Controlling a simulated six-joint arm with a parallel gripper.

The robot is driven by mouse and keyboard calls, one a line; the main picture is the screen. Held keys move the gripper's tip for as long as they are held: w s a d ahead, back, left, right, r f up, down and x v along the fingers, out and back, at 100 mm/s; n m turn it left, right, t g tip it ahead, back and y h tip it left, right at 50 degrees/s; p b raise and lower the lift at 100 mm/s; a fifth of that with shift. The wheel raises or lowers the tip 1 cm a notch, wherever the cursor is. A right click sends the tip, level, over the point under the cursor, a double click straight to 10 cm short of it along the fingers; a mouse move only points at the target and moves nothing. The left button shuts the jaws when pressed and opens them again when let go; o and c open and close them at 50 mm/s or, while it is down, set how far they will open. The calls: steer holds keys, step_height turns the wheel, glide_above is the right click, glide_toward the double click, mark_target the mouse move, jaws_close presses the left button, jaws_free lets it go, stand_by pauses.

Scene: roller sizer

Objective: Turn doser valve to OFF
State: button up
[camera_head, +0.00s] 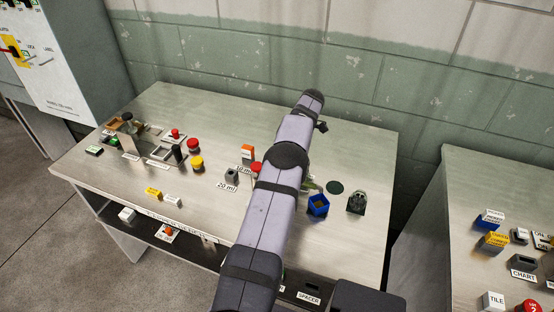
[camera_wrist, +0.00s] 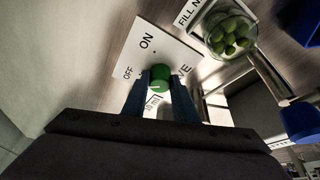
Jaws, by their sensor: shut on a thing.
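The doser valve's round green knob (camera_wrist: 160,73) shows in the wrist view on a white plate (camera_wrist: 168,47). My gripper (camera_wrist: 159,82) is shut on the knob, with one dark blue finger on each side. A thin mark shows on the knob, but I cannot tell which word it points at. In the head view my arm covers the valve and the gripper.
Beside the plate, in the wrist view, stands a clear jar of green balls (camera_wrist: 230,33) with a metal arm. In the head view a blue bin (camera_head: 318,205) and a dark green disc (camera_head: 335,187) are right of my arm. Red and yellow buttons (camera_head: 196,162) are left.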

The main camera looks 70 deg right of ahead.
stand_by(0.4)
steer(key=o, duration=1)
steer(key=shift+o, duration=0.2)
steer(key=shift+r, duration=0.1)
steer(key=shift+s+d+r, duration=0.15)
steer(key=shift+s+r, duration=0.1)
steer(key=shift+r, duration=0.2)
steer(key=p+v, duration=0.1)
steer(key=v, duration=0.3)
steer(key=shift+r+p, duration=0.4)
steer(key=p, duration=0.1)
steer(key=r+p, duration=0.1)
steer(key=p, duration=0.1)
steer(key=shift+s+d+r, duration=0.1)
steer(key=shift+s+r, duration=0.05)
steer(key=shift+s, duration=0.2)
